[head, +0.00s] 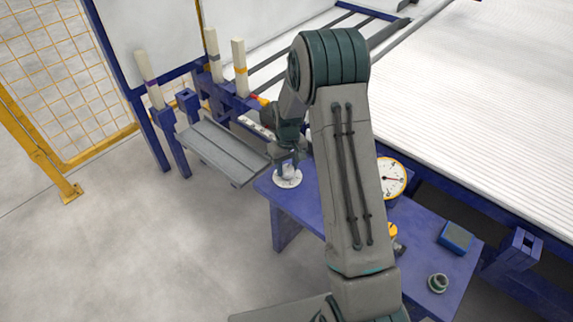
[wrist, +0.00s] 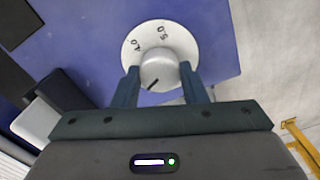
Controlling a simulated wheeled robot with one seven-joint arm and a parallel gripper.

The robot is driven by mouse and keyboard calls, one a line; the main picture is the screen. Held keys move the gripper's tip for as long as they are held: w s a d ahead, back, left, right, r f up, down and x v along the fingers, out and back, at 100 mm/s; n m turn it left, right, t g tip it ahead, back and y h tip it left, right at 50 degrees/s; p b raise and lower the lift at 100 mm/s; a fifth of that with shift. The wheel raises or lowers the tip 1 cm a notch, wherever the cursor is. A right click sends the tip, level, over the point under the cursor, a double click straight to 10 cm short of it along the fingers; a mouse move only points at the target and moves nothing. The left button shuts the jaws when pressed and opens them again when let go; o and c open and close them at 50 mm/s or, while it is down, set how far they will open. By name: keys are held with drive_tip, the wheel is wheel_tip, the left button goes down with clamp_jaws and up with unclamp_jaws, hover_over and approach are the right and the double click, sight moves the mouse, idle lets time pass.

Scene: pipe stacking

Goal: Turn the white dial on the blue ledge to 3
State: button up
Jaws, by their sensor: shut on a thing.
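The white dial (head: 288,181) sits at the left corner of the blue ledge (head: 308,205). My gripper (head: 287,163) is directly above it in the head view. In the wrist view the dial's flat white plate (wrist: 135,42) carries black printed figures, and its round white knob (wrist: 163,67) has a short black line on the side nearest me. The two fingers of my gripper (wrist: 160,80) are shut on the knob, one on each side. Part of the scale is hidden behind the knob and fingers, so I cannot read which figure the line marks.
A round gauge with a yellow rim (head: 392,178) stands right of my arm. A blue box (head: 456,237) and a small green round part (head: 438,283) lie on the ledge's right part. A grey tray (head: 222,150) is left of my gripper. Open floor lies in front.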

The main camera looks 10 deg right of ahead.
sight(288, 169)
drive_tip(key=m, duration=0.3)
drive_tip(key=m+p, duration=0.1)
drive_tip(key=shift+s+f+m, duration=0.15)
drive_tip(key=shift+s+m, duration=0.15)
drive_tip(key=shift+m, duration=0.1)
idle(0.4)
drive_tip(key=o, duration=1)
drive_tip(key=shift+d, duration=0.1)
drive_tip(key=shift+c, duration=0.2)
drive_tip(key=shift+w, duration=0.1)
drive_tip(key=shift+r, duration=0.35)
wheel_tip(288, 169, up, 13)
drive_tip(key=p, duration=0.3)
drive_tip(key=shift+r, duration=0.15)
